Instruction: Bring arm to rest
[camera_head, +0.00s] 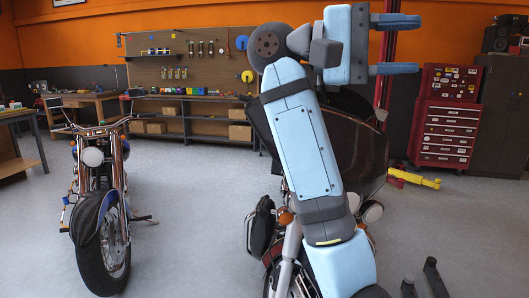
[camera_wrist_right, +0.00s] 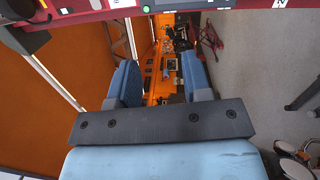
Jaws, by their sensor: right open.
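My right arm rises from the lower right in the head view, with its light-blue links in front of a dark motorcycle (camera_head: 360,140). My right gripper (camera_head: 395,45) is at the top, its two blue-grey fingers pointing right, apart and with nothing between them. In the right wrist view the same gripper (camera_wrist_right: 160,85) shows its two fingers spread, with empty space between them. My left gripper is not in either view.
A second motorcycle (camera_head: 98,200) stands at the left. A red tool cabinet (camera_head: 447,118) and a dark cabinet (camera_head: 500,115) stand at the right. A workbench with a pegboard (camera_head: 185,65) lines the back wall. Grey floor is clear between the motorcycles.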

